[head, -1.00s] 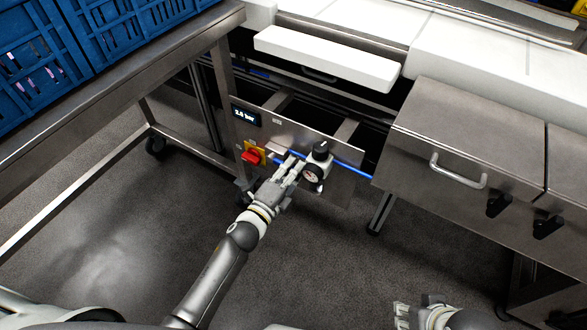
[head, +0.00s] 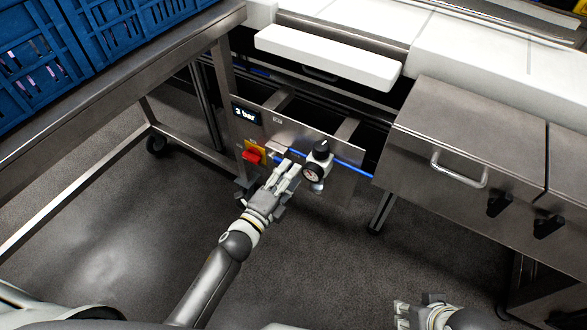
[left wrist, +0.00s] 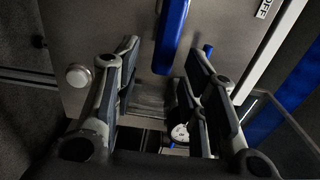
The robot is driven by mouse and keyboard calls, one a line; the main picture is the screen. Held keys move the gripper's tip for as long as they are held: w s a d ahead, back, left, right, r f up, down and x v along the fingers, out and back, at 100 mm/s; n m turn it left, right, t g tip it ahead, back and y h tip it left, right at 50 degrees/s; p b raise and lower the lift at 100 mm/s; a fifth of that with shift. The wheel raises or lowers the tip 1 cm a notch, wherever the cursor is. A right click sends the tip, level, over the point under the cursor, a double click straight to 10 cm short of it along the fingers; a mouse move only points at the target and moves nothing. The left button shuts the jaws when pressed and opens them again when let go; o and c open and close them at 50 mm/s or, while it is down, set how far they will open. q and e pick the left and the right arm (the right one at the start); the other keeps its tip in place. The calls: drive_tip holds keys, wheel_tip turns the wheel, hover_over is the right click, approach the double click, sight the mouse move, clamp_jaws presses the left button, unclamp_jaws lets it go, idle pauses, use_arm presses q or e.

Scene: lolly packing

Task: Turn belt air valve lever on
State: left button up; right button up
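The blue valve lever (left wrist: 171,38) shows in the left wrist view, pointing down the picture between my left gripper's fingers, with clear gaps on both sides. In the head view a small part of the blue lever (head: 276,158) shows on the steel panel (head: 334,190), just beyond the fingertips. My left gripper (head: 287,174) is open and empty; its spread fingers also show in the left wrist view (left wrist: 163,58). An OFF label (left wrist: 265,8) is at the top right there. The display (head: 246,115) reads 3 bar. My right gripper (head: 422,312) is at the bottom edge, partly cut off.
A red switch on yellow (head: 253,153) sits left of the lever. A pressure regulator with a round gauge (head: 313,172) and a blue hose (head: 350,168) are close on the right. A steel table leg (head: 222,85) stands left of the panel. Open floor lies in front.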

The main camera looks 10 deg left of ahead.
use_arm(q)
drive_tip(key=v, duration=0.9)
drive_tip(key=shift+a+r, duration=0.1)
